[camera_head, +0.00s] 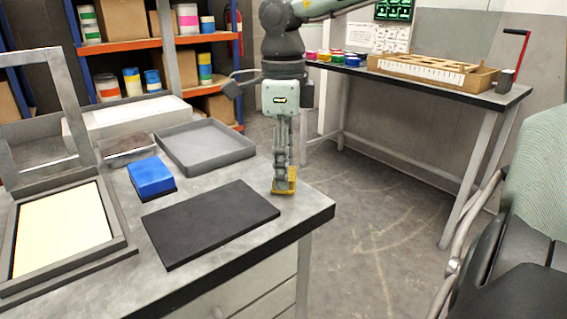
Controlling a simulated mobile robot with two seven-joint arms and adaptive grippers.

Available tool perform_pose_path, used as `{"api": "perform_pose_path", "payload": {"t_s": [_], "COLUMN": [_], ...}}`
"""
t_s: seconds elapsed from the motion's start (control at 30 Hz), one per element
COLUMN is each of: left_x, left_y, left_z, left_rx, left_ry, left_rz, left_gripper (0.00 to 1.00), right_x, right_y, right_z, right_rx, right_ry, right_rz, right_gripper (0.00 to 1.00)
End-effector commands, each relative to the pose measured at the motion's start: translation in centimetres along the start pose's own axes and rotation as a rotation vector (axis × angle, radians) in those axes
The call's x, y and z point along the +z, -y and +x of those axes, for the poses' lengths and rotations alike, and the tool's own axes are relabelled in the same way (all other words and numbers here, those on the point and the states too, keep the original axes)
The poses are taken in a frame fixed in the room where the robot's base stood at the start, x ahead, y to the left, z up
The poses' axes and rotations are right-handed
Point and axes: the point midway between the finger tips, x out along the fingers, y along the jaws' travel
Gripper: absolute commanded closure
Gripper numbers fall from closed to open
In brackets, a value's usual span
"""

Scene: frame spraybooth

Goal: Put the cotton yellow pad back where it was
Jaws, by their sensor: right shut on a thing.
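The yellow pad (285,184) is at the tips of my right gripper (283,178), low at the right end of the near table, close to its edge. My right gripper points straight down and is shut on the pad. I cannot tell whether the pad touches the tabletop. A dark flat mat (210,222) lies just left of the pad and apart from it. My left gripper is not in view.
On the near table (317,206) are a blue block on a dark base (151,177), a grey tray (205,146) and a frame with a cream panel (62,230). Shelves (150,42) stand behind. A second table (420,88) holds a wooden rack. A chair (520,230) is at right.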

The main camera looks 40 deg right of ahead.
Motion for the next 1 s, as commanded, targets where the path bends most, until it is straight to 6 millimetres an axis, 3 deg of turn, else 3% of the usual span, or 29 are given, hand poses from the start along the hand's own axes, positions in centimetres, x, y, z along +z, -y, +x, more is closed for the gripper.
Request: {"api": "perform_pose_path", "payload": {"t_s": [0.2,0.23,0.37,0.77,0.83,1.0], "left_x": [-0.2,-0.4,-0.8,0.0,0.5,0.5], "left_y": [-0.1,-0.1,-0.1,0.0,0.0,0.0], "left_z": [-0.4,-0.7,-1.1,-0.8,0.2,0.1], "left_rx": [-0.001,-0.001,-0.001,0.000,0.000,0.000], "left_ry": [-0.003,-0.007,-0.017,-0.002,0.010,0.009], "left_rz": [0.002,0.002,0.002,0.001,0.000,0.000], "left_gripper": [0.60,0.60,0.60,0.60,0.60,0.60], "right_x": [0.0,0.0,0.0,0.0,0.1,0.1], "right_y": [0.0,0.0,0.0,0.0,0.1,0.1], "right_z": [0.3,0.2,0.2,-0.2,-1.0,-4.6], "right_rx": [0.000,-0.001,0.000,-0.001,-0.003,-0.005], "right_ry": [0.001,0.001,0.001,0.000,0.004,0.004], "right_rz": [0.000,0.000,0.000,0.000,0.001,0.001], "right_gripper": [0.82,0.51,0.35,0.34,0.34,0.34]}}
